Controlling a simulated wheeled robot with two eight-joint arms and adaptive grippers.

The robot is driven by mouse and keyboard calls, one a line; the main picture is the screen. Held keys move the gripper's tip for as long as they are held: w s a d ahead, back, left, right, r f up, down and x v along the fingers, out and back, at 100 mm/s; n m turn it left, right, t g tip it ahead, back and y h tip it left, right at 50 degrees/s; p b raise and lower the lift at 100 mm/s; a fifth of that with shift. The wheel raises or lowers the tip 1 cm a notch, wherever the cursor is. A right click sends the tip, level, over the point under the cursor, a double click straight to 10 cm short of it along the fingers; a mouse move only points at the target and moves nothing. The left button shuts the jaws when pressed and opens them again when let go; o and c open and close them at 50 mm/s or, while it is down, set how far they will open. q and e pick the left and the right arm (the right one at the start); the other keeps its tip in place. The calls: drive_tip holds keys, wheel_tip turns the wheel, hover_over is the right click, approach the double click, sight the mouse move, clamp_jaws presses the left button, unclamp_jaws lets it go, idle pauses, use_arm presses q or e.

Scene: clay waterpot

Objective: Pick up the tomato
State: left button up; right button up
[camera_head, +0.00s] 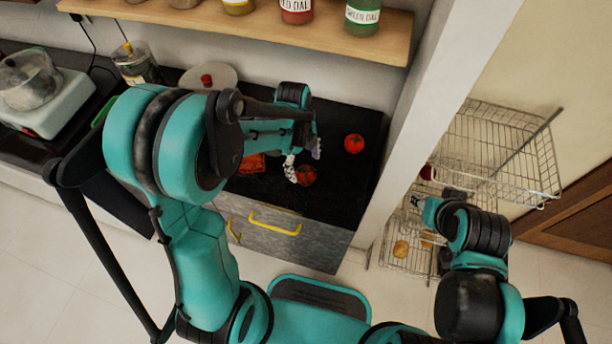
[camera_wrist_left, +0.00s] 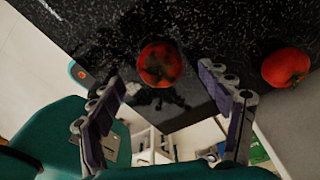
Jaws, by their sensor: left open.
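One red tomato (camera_head: 306,175) lies near the front edge of the black counter (camera_head: 335,200); in the left wrist view that tomato (camera_wrist_left: 160,64) shows ahead of and between the fingertips. A second red tomato (camera_head: 354,143) lies farther right and back; it also shows at the right of the left wrist view (camera_wrist_left: 286,67). My left gripper (camera_head: 303,162) is open and empty, low over the counter beside the nearer tomato. Its two fingers (camera_wrist_left: 168,88) are wide apart, with no visible contact. My right gripper (camera_head: 426,204) is small and partly hidden by its arm, near the wire racks.
A red item (camera_head: 252,163) lies left of my left gripper, partly hidden by my arm. A wooden shelf (camera_head: 320,34) with jars hangs above the counter. A white pillar (camera_head: 425,110) bounds the right side; wire baskets (camera_head: 490,150) stand beyond it.

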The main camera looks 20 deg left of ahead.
sight(305, 171)
use_arm(q)
drive_tip(key=f, duration=0.2)
drive_tip(key=f+b, duration=0.1)
drive_tip(key=shift+d+f, duration=0.25)
drive_tip(key=shift+s+r, duration=0.1)
drive_tip(key=c, duration=1.3)
drive_tip(key=shift+o, duration=0.2)
